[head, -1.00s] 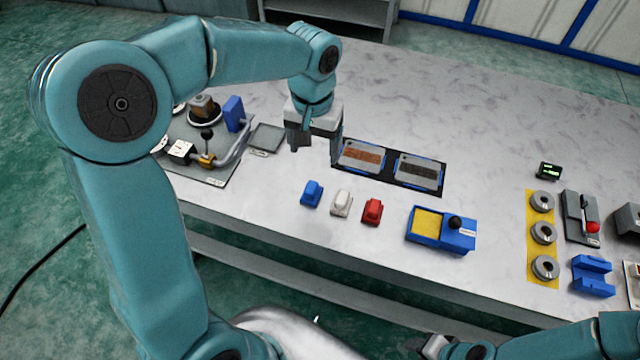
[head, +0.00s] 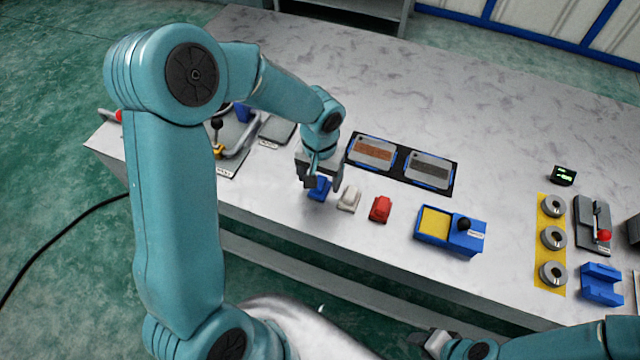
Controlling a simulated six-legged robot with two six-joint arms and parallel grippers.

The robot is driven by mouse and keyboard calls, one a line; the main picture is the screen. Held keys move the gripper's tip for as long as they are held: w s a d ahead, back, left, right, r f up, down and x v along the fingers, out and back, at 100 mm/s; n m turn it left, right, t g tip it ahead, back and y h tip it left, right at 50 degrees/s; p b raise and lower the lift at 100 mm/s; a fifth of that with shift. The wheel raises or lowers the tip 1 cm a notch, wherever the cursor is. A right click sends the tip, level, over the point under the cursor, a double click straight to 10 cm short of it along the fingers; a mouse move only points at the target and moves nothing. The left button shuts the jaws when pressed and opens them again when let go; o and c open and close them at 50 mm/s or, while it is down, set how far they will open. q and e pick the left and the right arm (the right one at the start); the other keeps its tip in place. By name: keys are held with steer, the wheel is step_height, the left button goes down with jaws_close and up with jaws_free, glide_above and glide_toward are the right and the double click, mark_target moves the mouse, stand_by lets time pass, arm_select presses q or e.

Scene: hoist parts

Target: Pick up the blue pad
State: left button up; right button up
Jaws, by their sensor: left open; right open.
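The blue pad (head: 319,190) lies on the light grey bench near its front edge, at the left end of a row with a white pad (head: 349,198) and a red pad (head: 380,209). My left gripper (head: 320,184) is open and points down at the blue pad, its fingers covering part of it. Whether the fingers touch the pad, I cannot tell. My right gripper (head: 432,340) is at the bottom edge, in front of the bench, open and away from the pads.
A blue tray with a yellow surface and black knob (head: 437,222) stands right of the pads. Two framed plates (head: 400,165) lie behind them. Grey rings (head: 553,238) on a yellow strip and a red-knobbed lever (head: 603,236) are further right. The bench's back middle is clear.

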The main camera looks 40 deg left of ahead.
mark_target(320, 181)
arm_select(q)
step_height(320, 181, down, 2)
steer(key=shift+f, duration=0.15)
steer(key=shift+c, duration=0.3)
steer(key=c, duration=1.1)
step_height(320, 181, up, 20)
steer(key=shift+r, duration=0.1)
